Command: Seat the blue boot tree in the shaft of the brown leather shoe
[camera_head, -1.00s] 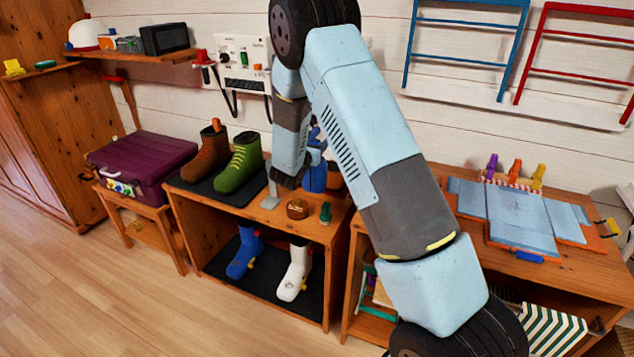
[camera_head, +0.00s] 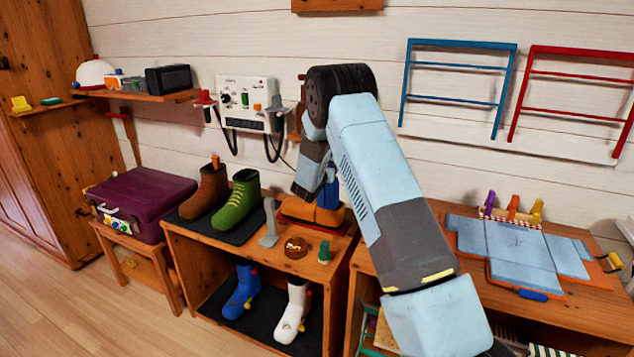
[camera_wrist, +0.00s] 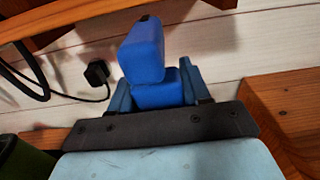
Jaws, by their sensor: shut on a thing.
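The brown shoe (camera_head: 207,192), a boot shape with an orange piece standing up at its opening, is at the left of the bench top in the head view. My gripper (camera_head: 328,188) is shut on the blue boot tree (camera_head: 332,194), seen partly behind my arm at the right end of the bench. In the wrist view, my gripper's fingers (camera_wrist: 158,90) flank the blue boot tree (camera_wrist: 146,52), which shows as two blue blocks, the outer one tilted. The brown shoe is not in the wrist view.
A green boot (camera_head: 238,202) stands right of the brown shoe. A grey stand (camera_head: 269,228), a round brown tin (camera_head: 296,246), a green piece (camera_head: 324,252) and an orange-brown object (camera_head: 300,208) are near my gripper. Blue (camera_head: 243,290) and white (camera_head: 293,312) boots stand below.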

